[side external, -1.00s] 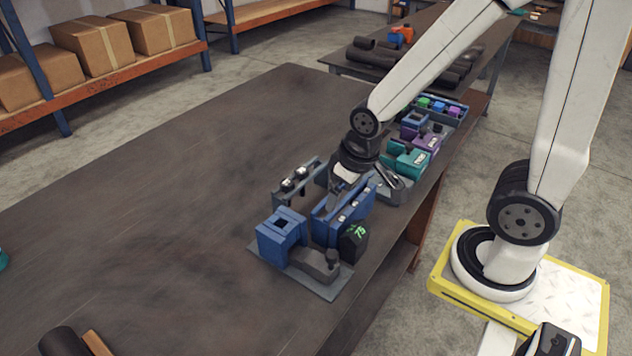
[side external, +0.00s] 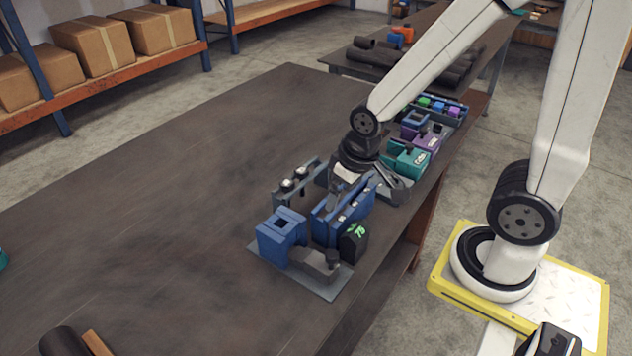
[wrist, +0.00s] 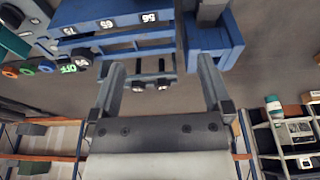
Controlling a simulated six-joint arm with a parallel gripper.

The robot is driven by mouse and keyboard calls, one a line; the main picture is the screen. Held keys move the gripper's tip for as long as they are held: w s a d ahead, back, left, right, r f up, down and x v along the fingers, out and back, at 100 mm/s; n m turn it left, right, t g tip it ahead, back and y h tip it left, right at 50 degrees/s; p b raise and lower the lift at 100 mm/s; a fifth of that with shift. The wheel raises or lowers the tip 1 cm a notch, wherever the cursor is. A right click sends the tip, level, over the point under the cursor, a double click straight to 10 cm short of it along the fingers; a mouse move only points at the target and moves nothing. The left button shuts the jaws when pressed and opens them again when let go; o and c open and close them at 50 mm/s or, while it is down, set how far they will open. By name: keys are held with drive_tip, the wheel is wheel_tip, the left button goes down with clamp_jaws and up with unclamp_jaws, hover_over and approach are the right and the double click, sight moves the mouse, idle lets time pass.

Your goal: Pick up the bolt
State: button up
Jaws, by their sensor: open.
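Two bolts with shiny heads stand in a small grey rack (side external: 281,199) on the table, left of the blue rack; one is the near bolt (side external: 287,185), the other the far bolt (side external: 300,172). My gripper (side external: 337,193) is low over the fixtures, right of the grey rack and close to the blue rack. In the wrist view, my gripper (wrist: 160,62) has its two fingers wide apart, with nothing held. Between them, farther off, a grey rack (wrist: 150,78) with two dark upright pieces shows. Whether any finger touches a fixture cannot be told.
A blue rack (side external: 345,213), a blue block (side external: 281,236) and a black block (side external: 353,242) crowd the near side. Teal (side external: 410,158) and purple (side external: 425,139) fixtures stand behind. The table's left half (side external: 150,220) is mostly clear.

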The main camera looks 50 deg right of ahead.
idle(0.3)
drive_tip(key=shift+c, duration=1)
drive_tip(key=w+n, duration=0.2)
drive_tip(key=n+g, duration=0.2)
drive_tip(key=n, duration=1.2)
approach(302, 170)
drive_tip(key=shift+s+a+f, duration=0.4)
drive_tip(key=shift+f, duration=0.1)
drive_tip(key=shift+w+d+r+n+g, duration=0.15)
drive_tip(key=shift+w+d+n+g, duration=0.2)
drive_tip(key=shift+w+n, duration=0.5)
drive_tip(key=shift+s, duration=0.2)
drive_tip(key=shift+f, duration=1.35)
